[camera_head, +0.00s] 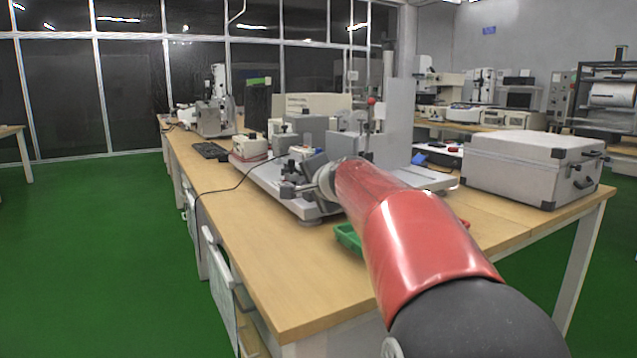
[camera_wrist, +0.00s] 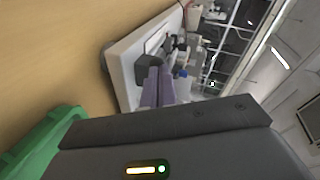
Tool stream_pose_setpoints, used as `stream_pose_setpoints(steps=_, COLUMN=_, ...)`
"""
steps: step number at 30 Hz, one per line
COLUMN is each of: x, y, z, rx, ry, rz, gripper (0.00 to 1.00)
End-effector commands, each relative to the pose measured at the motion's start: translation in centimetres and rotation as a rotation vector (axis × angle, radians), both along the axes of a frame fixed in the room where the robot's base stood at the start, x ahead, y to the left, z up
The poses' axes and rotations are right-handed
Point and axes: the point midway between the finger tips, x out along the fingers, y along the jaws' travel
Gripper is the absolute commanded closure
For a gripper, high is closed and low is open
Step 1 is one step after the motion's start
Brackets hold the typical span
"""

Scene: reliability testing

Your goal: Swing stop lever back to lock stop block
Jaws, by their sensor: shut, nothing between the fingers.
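My gripper (camera_head: 292,188) is at the front of a bench-top test device, over its light grey base plate (camera_head: 268,184). In the wrist view its two grey-purple fingers (camera_wrist: 158,84) are together and hold nothing. A dark grey block (camera_wrist: 148,68) shows just past the fingertips; whether they touch it I cannot tell. A small red knob on an upright post (camera_head: 371,101) stands on the device behind my arm. I cannot make out which part is the stop lever or the stop block; my arm and gripper hide part of the device front.
A green tray (camera_head: 348,238) lies on the wooden table (camera_head: 240,235), partly behind my arm. A large silver case (camera_head: 530,165) stands on the right. A keyboard (camera_head: 210,151) and another machine (camera_head: 212,115) stand farther back. The table's front left is clear.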

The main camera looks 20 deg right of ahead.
Motion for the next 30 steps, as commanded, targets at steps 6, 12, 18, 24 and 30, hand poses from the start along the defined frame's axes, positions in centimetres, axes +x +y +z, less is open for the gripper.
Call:
stream_pose_setpoints(steps=6, x=1.2, y=1.8, z=0.1, rx=0.001, ry=0.001, rz=0.006, gripper=1.00)
stream_pose_setpoints(steps=12, x=2.5, y=3.0, z=0.2, rx=0.001, ry=0.001, rz=0.005, gripper=1.00)
stream_pose_setpoints(steps=18, x=3.6, y=3.8, z=0.1, rx=0.001, ry=0.002, rz=0.005, gripper=1.00)
stream_pose_setpoints(steps=24, x=4.5, y=4.2, z=0.1, rx=0.000, ry=0.000, rz=0.004, gripper=1.00)
stream_pose_setpoints(steps=30, x=4.9, y=4.4, z=0.0, rx=0.001, ry=0.000, rz=0.004, gripper=1.00)
